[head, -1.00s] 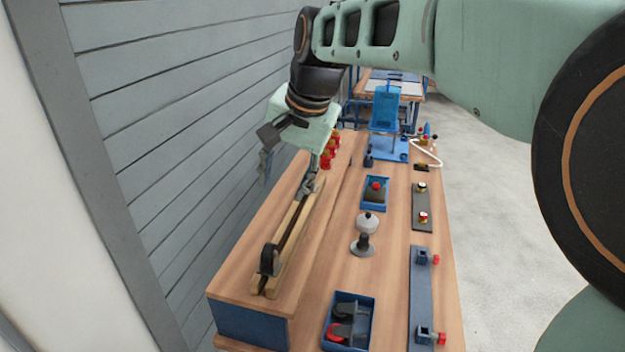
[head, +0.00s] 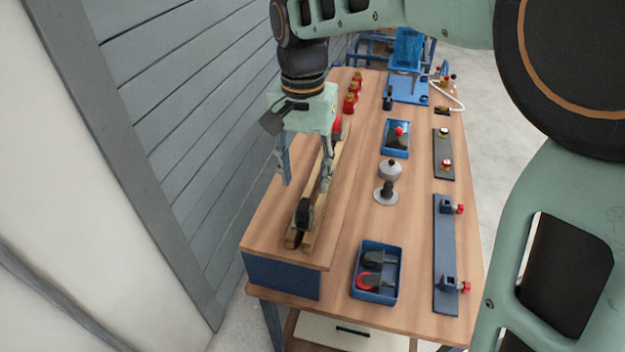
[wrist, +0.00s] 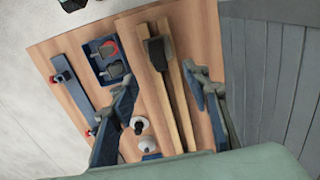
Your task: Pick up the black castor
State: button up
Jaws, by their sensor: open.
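A black castor (head: 305,213) stands on two wooden rails (head: 325,193) at their near end, on the raised board at the left of the bench. In the wrist view the castor (wrist: 157,53) shows at the end of the rails, between and beyond my finger tips. My gripper (head: 306,180) is open and empty, above the rails and a little farther along them than the castor. Its two fingers hang on either side of the rails in the picture. A second dark castor (head: 376,258) lies in a blue tray beside a red-wheeled one (head: 369,282).
The blue tray (head: 401,272) stands right of the rails. A red wheel (head: 337,127) is at the rails' far end, with several red-and-gold parts (head: 351,103) beyond. A knobbed grey stand (head: 387,190) and a long clamp plate (head: 445,250) are to the right. The grey wall (head: 190,110) is close left.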

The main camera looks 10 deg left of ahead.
aim_at(304, 201)
jog(key=shift+f, duration=0.95)
jog(key=f, duration=0.2)
jog(key=s+f, duration=0.1)
jog(key=f, duration=0.1)
jog(key=shift+p, duration=0.35)
jog(key=shift+f, duration=0.65)
jog(key=shift+c, duration=0.5)
jog(key=shift+w, duration=0.1)
grip_shut()
